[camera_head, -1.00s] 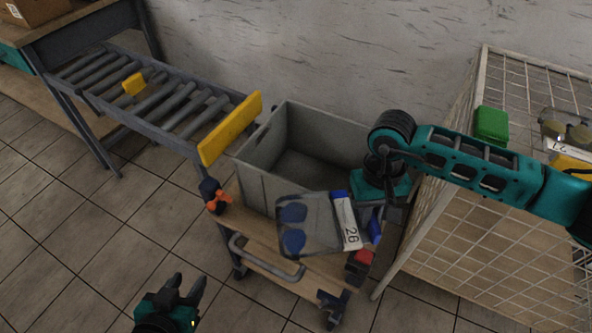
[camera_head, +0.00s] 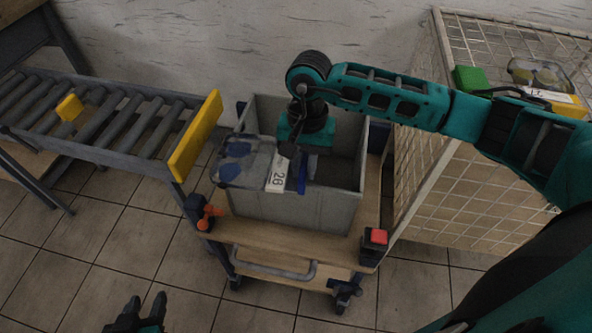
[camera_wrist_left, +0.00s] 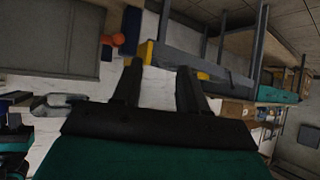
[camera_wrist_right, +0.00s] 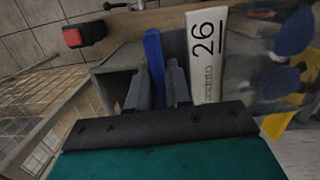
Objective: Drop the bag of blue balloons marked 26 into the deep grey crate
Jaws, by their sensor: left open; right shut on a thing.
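The clear bag of blue balloons (camera_head: 236,160) has a white label reading 26 and hangs over the left part of the deep grey crate (camera_head: 290,208), which stands on the wooden trolley. My right gripper (camera_head: 303,158) is shut on the bag near its labelled edge, above the crate's opening. In the right wrist view the label (camera_wrist_right: 206,55) and a blue strip (camera_wrist_right: 154,62) show by the fingers (camera_wrist_right: 160,88). The bag hides part of the crate's left rim. My left gripper (camera_head: 148,306) is open and empty, low at the bottom left, away from the crate; its fingers (camera_wrist_left: 158,85) show apart.
A roller conveyor with a yellow end plate (camera_head: 195,137) stands left of the trolley (camera_head: 255,236). A wire cage (camera_head: 425,170) stands to the right, with a green box (camera_head: 470,79) and another bag (camera_head: 541,74) on top. A red button box (camera_head: 375,240) sits on the trolley's front right.

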